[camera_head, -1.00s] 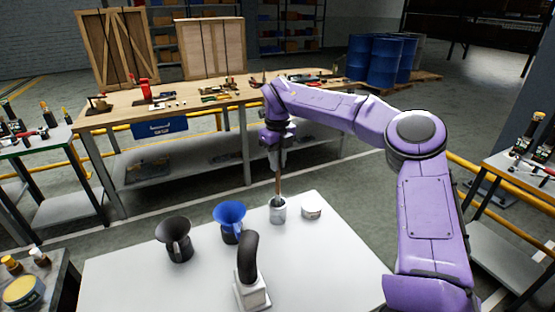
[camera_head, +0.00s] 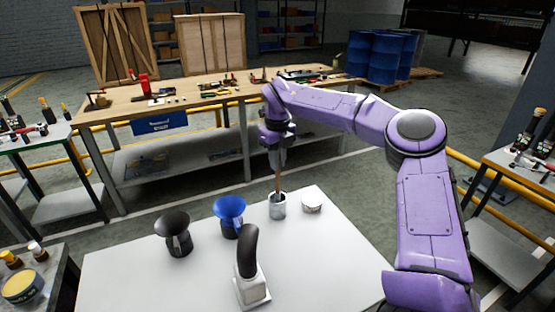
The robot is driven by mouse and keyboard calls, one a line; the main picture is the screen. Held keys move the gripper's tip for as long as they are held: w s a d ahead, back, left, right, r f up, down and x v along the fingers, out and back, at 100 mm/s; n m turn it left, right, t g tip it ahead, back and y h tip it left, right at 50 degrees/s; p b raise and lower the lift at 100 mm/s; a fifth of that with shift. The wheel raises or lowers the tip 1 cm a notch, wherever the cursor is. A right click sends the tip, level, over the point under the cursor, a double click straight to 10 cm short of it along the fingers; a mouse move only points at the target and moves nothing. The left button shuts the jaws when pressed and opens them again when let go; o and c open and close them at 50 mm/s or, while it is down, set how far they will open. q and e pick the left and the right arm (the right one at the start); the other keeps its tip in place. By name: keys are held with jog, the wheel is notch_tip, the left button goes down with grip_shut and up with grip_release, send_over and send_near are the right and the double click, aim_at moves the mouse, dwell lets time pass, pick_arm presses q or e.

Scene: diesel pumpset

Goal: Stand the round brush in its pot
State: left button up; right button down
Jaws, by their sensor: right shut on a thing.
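The round brush (camera_head: 278,177) hangs upright from my right gripper (camera_head: 279,154), which is shut on its upper part. The brush's lower end is inside the mouth of the small grey pot (camera_head: 278,209), or right at it; how deep it sits is hidden by the rim. The pot stands upright near the back edge of the white table (camera_head: 330,245). My left gripper is not in view.
A white round tin (camera_head: 312,205) stands close right of the pot. A blue funnel-topped jug (camera_head: 229,216) and a dark one (camera_head: 175,231) stand to the left. A black-handled white object (camera_head: 251,275) is in front. The table's right side is clear.

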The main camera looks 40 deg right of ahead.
jog(key=shift+f, duration=0.15)
jog(key=shift+f+b, duration=0.4)
jog(key=shift+f, duration=0.15)
dwell(0.5)
jog(key=c, duration=0.6)
grip_release()
jog(key=shift+c, duration=0.2)
jog(key=shift+r, duration=0.15)
